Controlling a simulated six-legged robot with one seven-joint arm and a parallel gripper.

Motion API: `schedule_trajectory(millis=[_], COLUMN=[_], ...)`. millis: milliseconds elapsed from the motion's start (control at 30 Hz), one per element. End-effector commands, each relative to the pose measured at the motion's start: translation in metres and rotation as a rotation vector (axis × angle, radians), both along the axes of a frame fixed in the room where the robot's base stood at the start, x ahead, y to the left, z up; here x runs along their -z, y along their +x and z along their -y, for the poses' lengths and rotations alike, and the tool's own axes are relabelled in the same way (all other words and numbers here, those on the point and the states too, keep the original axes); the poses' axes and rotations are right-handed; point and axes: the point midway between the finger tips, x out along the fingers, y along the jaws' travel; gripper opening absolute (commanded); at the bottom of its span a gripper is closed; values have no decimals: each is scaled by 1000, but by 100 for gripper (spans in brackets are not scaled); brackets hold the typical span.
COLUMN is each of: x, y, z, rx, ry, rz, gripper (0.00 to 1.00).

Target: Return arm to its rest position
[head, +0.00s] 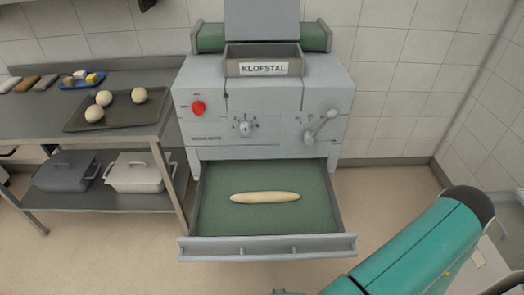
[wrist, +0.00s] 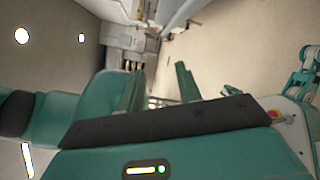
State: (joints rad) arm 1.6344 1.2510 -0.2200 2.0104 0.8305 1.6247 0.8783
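My arm (head: 415,250) shows in the head view as a teal link with a dark rounded end at the lower right. It is to the right of the machine's open drawer and apart from it. My gripper (wrist: 160,80) shows in the wrist view, with teal fingers rising from a dark bar. The fingers stand apart with a gap between them, and nothing shows between them. The gripper is not clearly visible in the head view.
A grey machine (head: 265,110) marked KLOFSTAL has its lower drawer (head: 215,244) pulled out, with a long dough piece (head: 265,197) on its green surface. A steel table (head: 40,120) at left bears a dark tray (head: 110,122) with dough balls.

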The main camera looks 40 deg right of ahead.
Motion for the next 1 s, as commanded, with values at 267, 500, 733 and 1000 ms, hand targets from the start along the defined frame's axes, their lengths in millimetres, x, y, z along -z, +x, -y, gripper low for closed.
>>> schedule_trajectory(millis=[267,500,733,1000], x=[-69,-126,-178,-237], y=[58,109,153,193], z=[17,6,-20,-65], rx=[-391,-737,-1065,-1434], ry=[-367,-680,-974,-1311], rz=[61,177,339,594], gripper=[34,34,34,34])
